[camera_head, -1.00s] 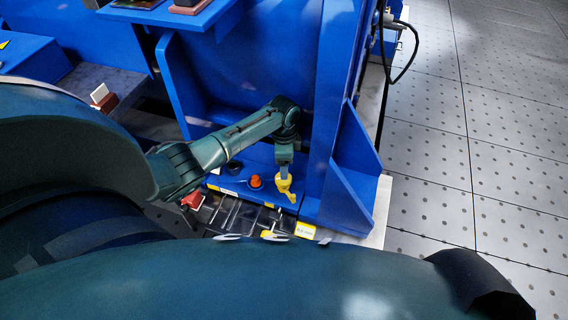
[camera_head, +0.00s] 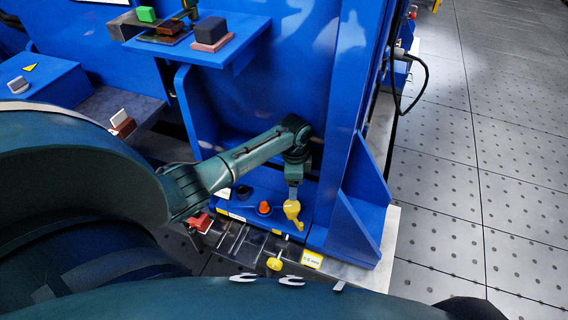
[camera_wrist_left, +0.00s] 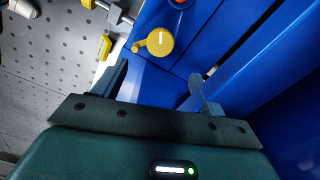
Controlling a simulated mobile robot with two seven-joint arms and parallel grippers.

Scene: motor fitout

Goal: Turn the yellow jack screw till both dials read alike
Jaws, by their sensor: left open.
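The yellow jack screw (camera_head: 292,210) stands on a blue ledge at the foot of the blue machine, its short lever pointing toward the front. In the left wrist view the yellow jack screw (camera_wrist_left: 160,42) shows a round head with a white line and a lever to the left. My left gripper (camera_head: 294,187) points down just above it. In the wrist view the left gripper (camera_wrist_left: 158,80) is open, its fingers spread either side below the head, with no visible grip on it. I cannot make out either dial. My right gripper is not in view.
An orange-red knob (camera_head: 264,207) sits left of the screw. A yellow label (camera_head: 312,259) with small text is at the front edge. A blue upright gusset (camera_head: 354,225) rises close on the right. A blue shelf (camera_head: 240,50) holds blocks above. The tiled floor (camera_head: 480,150) at right is clear.

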